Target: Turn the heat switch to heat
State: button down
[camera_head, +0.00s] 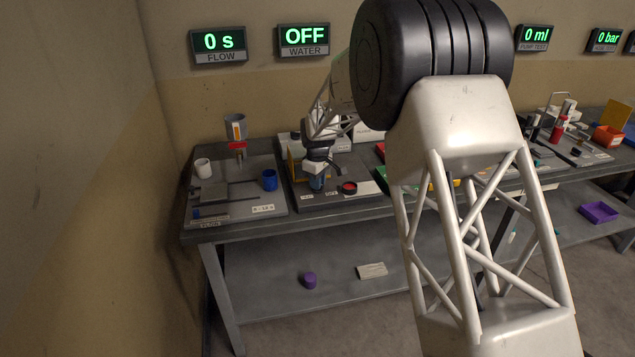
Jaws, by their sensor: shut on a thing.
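My gripper (317,183) points down at the front left of a dark grey board (345,204) on the bench. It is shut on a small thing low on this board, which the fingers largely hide. Small white labels (307,197) lie at the board's front edge close to the fingers, too small to read surely. I cannot make out the heat switch itself or which way it is turned. A round red-topped black part (349,188) sits just right of my gripper, apart from it.
Left of my gripper, another board (240,217) holds a blue cup (269,180), a white cup (203,168) and a dispenser (235,128). Wall displays read OFF for water (304,38) and 0 s for flow (219,43). A purple cup (310,280) stands on the lower shelf. My arm covers the bench's middle.

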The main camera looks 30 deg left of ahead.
jog(key=m, duration=1.7)
jog(key=shift+m, duration=0.3)
dwell(0.4)
jog(key=c, duration=1.1)
grip_release()
jog(key=shift+r, duration=0.1)
